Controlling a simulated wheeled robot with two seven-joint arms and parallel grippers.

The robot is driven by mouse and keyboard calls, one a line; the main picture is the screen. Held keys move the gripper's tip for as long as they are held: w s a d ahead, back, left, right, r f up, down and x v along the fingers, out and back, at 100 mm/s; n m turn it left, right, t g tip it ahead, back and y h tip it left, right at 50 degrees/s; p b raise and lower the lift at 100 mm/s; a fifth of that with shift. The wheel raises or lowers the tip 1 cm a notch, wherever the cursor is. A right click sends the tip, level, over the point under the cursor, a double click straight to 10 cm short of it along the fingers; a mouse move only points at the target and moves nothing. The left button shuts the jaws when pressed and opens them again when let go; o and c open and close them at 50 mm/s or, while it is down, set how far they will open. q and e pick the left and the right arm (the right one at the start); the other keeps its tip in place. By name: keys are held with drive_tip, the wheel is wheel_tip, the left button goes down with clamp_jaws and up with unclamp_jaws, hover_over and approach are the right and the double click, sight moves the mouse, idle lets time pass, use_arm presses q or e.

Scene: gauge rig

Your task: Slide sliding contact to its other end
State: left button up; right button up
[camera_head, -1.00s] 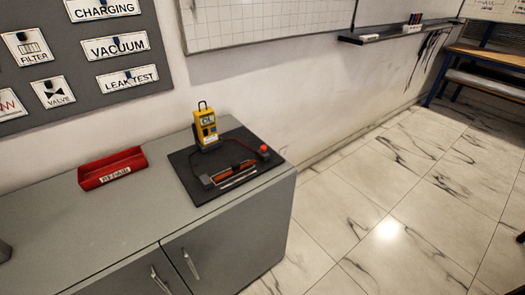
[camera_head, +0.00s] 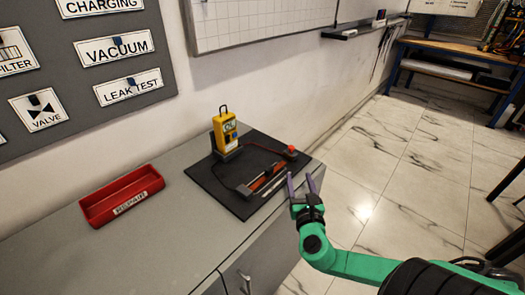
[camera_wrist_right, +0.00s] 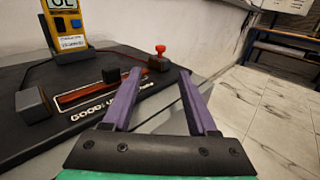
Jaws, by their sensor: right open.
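The gauge rig stands on a black base (camera_head: 232,203) on the grey cabinet. Its yellow meter (camera_head: 225,131) is upright at the back. In front of it lies an orange-red bar (camera_wrist_right: 80,94) between two dark end blocks. The sliding contact looks like a small dark block (camera_wrist_right: 111,74) on the bar, past its middle toward the right end. My right gripper (camera_head: 301,181) is open and empty at the base's right front edge. In the right wrist view its purple fingers (camera_wrist_right: 161,73) cover part of the bar's right end. My left gripper is out of view.
A red knob (camera_wrist_right: 160,49) stands at the base's right end. A red bin (camera_head: 121,196) sits on the cabinet top (camera_head: 165,237) to the left. The wall is close behind the rig. Open tiled floor (camera_head: 400,170) lies to the right.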

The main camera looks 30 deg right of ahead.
sight(292, 149)
drive_tip(key=shift+w+d+r+n, duration=0.1)
drive_tip(key=shift+w+n, duration=0.2)
drive_tip(key=b+x, duration=0.1)
drive_tip(key=x, duration=1.3)
drive_tip(key=shift+s+d+r, duration=0.1)
clamp_jaws()
idle(0.5)
